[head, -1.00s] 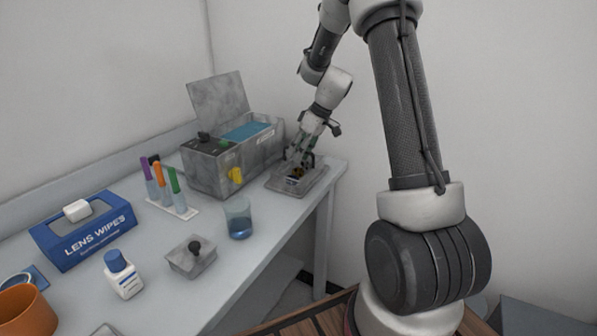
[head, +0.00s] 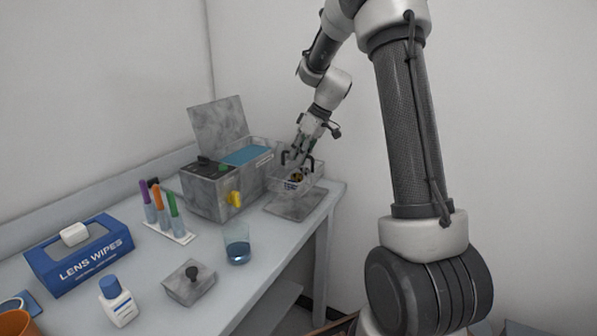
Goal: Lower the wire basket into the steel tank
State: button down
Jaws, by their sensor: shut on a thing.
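The wire basket (head: 309,180) hangs just above a flat grey tray, beside the right end of the steel tank (head: 207,199). It has dark upright handles, and small dark and orange contents show inside. My gripper (head: 297,161) is shut on the basket at its handles; the exact grip is small and partly hidden. The steel tank stands open, its lid (head: 218,122) raised at the back left. Blue liquid (head: 247,155) shows in its opening. A yellow tap or knob (head: 234,199) is on its front.
The grey tray (head: 296,207) lies bare under the basket near the bench's right end. In front stand a blue beaker (head: 237,246), a lidded grey block (head: 189,284), a rack of coloured tubes (head: 168,229), a white bottle (head: 117,303) and a lens wipes box (head: 80,254).

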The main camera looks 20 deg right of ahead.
notch_tip(320, 180, up, 14)
jog(key=shift+f, duration=0.15)
dwell(0.7)
jog(key=shift+w, duration=0.1)
jog(key=w+a+f, duration=0.3)
jog(key=w+a, duration=0.9)
jog(key=w, duration=0.3)
notch_tip(320, 180, down, 13)
jog(key=shift+a, duration=0.15)
dwell(0.6)
jog(key=shift+f, duration=0.45)
dwell(0.8)
jog(key=c, duration=1.5)
grip_release()
jog(key=shift+r, duration=6)
